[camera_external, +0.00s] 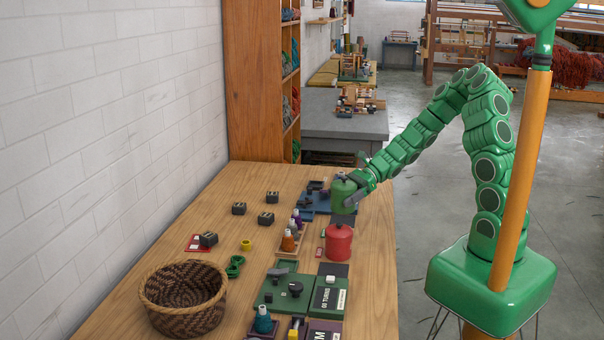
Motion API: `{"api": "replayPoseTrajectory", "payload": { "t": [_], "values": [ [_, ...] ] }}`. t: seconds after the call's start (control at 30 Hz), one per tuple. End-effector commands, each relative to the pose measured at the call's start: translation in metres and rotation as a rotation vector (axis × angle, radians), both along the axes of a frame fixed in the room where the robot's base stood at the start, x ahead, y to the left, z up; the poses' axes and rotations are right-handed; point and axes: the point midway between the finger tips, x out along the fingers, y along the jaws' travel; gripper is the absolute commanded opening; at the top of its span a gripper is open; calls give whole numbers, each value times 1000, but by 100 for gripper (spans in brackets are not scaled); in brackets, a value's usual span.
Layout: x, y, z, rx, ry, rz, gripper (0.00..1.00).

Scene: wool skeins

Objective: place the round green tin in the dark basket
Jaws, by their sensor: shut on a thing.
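The round green tin (342,196) is a green cylinder held by my gripper (350,186), which is shut on it from the right. The tin is above the right part of the wooden table, just behind a red tin (339,242). I cannot tell how high it is above the surface. The dark basket (184,318) is a round woven basket with a lighter rim at the table's front left. It looks empty. My gripper and the tin are well behind and to the right of it.
Small dark blocks (239,208) stand on the wooden table (190,233). A wooden shelf (254,80) stands behind.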

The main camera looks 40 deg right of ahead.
Motion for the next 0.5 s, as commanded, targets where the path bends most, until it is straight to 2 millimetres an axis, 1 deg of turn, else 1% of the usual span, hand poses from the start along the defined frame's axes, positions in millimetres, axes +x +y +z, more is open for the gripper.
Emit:
{"api": "replayPoseTrajectory", "payload": {
  "t": [0.17, 0.27, 0.5],
  "values": [
    [0, 9, 1, 1, -1, 12, 56],
    [0, 22, 3, 1, -2, 28, 56],
    [0, 63, 10, 2, -1, 69, 56]
  ]
}}
